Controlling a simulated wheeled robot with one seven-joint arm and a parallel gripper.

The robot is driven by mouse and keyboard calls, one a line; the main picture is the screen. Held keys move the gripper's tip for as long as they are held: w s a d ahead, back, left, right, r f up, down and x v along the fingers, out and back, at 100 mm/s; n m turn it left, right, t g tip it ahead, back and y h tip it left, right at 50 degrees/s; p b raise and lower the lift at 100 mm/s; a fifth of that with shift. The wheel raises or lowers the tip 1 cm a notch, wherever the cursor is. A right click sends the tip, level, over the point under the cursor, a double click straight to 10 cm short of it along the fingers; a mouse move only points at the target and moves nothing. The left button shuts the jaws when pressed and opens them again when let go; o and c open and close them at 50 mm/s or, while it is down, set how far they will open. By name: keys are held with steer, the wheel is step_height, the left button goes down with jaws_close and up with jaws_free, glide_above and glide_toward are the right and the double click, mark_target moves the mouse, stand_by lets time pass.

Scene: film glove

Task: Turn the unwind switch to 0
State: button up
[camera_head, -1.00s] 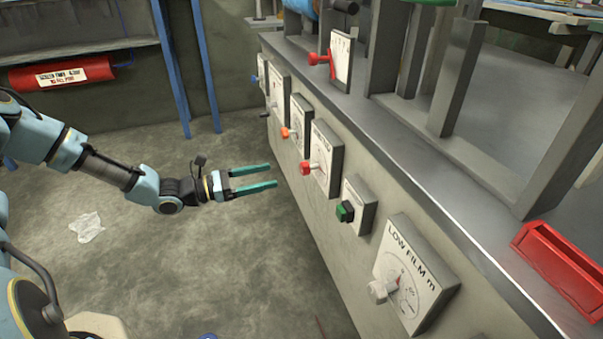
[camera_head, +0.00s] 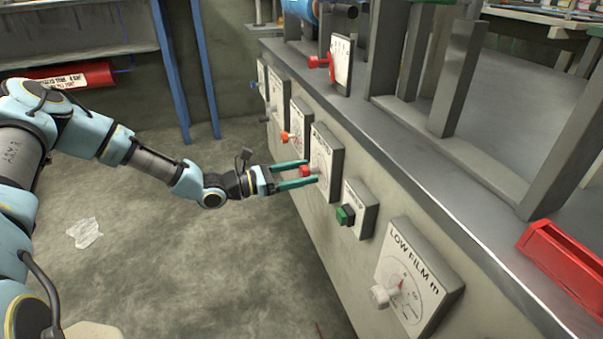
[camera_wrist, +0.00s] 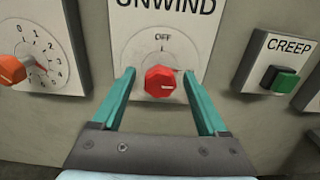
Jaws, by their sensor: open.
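The unwind switch is a red knob (camera_wrist: 160,82) on a pale plate (camera_wrist: 195,50) labelled UNWIND, seen in the wrist view. A white mark on the knob's face runs toward the lower right. OFF is printed above the knob, with a short tick below the word; I see no 0 on the visible part of this plate. My gripper (camera_wrist: 163,78) is open, with one teal finger on each side of the knob and gaps showing. In the head view the red knob (camera_head: 305,171) sits between the fingertips of my gripper (camera_head: 311,171), which reach close to the plate.
An orange knob (camera_wrist: 14,68) on a numbered dial is to the left. A green button (camera_wrist: 279,80) on the CREEP plate is to the right. The LOW FILM dial (camera_head: 410,285) is nearer, with a red tray (camera_head: 565,262) on the ledge.

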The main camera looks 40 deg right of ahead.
jaws_close()
stand_by(0.4)
steer(key=shift+r+n+p, duration=0.1)
steer(key=shift+n+p, duration=0.3)
steer(key=shift+p, duration=0.25)
steer(key=shift+r+n+p, duration=0.1)
steer(key=shift+n+p, duration=0.9)
steer(key=shift+p, duration=0.25)
steer(key=n+p, duration=0.4)
steer(key=n, duration=0.1)
steer(key=n+p, duration=0.1)
steer(key=n, duration=0.4)
steer(key=shift+f, duration=0.2)
steer(key=n+p, duration=0.1)
steer(key=n, duration=0.3)
steer(key=shift+f+n, duration=0.1)
steer(key=shift+n, duration=0.6)
